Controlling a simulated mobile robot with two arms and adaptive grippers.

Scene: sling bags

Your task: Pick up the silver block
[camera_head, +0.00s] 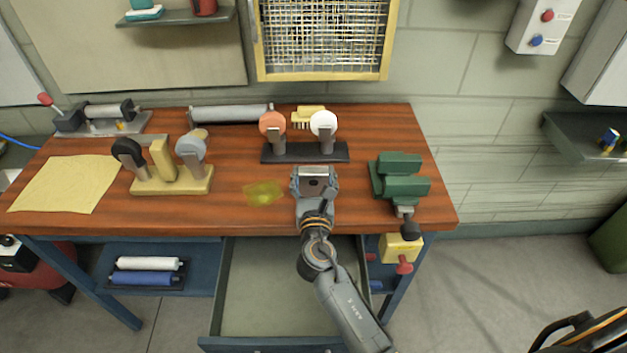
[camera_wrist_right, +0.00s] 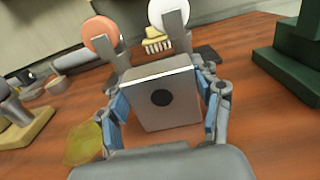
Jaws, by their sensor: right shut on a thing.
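In the head view the block (camera_head: 316,171) shows at the end of my right gripper (camera_head: 315,184), over the front middle of the wooden bench. I cannot tell whether the block touches the bench top. My left gripper is not in view.
A dark stand (camera_head: 304,153) with orange and white round-headed tools is just behind the block. A green vise (camera_head: 400,178) stands to the right. A yellow translucent patch (camera_head: 264,193) lies to the left. An open drawer (camera_head: 285,285) juts out below.

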